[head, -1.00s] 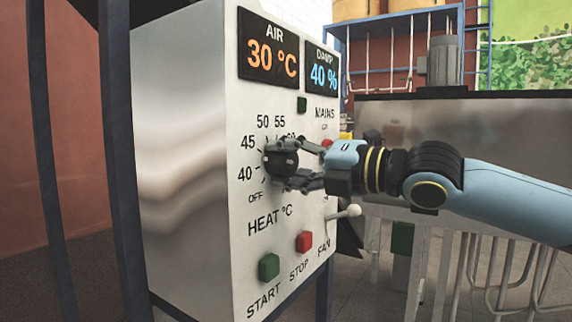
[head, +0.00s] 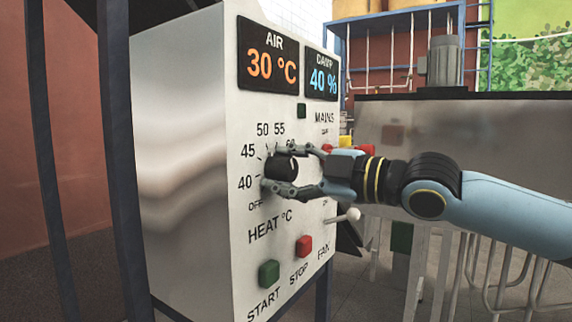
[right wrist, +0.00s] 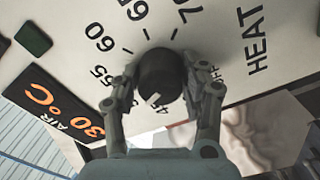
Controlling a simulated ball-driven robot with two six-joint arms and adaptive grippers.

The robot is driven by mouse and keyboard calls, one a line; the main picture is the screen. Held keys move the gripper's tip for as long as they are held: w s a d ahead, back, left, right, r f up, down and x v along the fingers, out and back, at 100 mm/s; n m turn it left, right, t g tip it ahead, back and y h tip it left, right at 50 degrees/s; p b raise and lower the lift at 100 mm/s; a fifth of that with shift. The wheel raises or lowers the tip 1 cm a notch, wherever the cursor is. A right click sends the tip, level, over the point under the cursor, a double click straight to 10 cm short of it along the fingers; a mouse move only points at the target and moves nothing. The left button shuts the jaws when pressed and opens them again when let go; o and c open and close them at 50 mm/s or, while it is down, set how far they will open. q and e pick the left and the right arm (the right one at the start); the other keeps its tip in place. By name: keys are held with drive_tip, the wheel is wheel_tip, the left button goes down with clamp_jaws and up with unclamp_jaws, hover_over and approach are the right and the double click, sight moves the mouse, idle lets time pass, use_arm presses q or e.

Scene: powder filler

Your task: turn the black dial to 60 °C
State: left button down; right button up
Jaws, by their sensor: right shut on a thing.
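The black dial (head: 281,168) sits on the pale front panel, ringed by marks from OFF through 40, 45, 50, 55 and up. It also shows in the right wrist view (right wrist: 160,72), where 60, 65 and 70 are readable. A short white mark on the dial's face points down and slightly left there, roughly towards the 45 to 50 side; I cannot read it exactly. My right gripper (head: 273,168) is shut on the dial, one finger above and one below. In the head view the 60 is partly hidden by the upper finger. My left gripper is out of view.
The AIR display (head: 268,56) reads 30 °C and the DAMP display (head: 322,74) reads 40 %. Below the dial are a green START button (head: 269,273), a red STOP button (head: 304,246) and a white-knobbed lever (head: 352,215). A blue post (head: 120,150) stands left.

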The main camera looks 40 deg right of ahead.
drive_tip(key=m+p, duration=0.1)
drive_tip(key=m, duration=0.3)
drive_tip(key=shift+f+m+p, duration=0.1)
drive_tip(key=shift+m+p, duration=0.2)
drive_tip(key=shift+m, duration=0.1)
drive_tip(key=m+p, duration=0.1)
drive_tip(key=m, duration=0.2)
drive_tip(key=shift+m, duration=0.3)
drive_tip(key=m+p, duration=0.2)
drive_tip(key=m, duration=0.2)
drive_tip(key=shift+f, duration=0.1)
drive_tip(key=shift+m+p, duration=0.45)
drive_tip(key=shift+m, duration=1.35)
drive_tip(key=shift+f+m, duration=0.1)
drive_tip(key=shift+m, duration=0.2)
drive_tip(key=o, duration=1.2)
drive_tip(key=shift+r, duration=0.2)
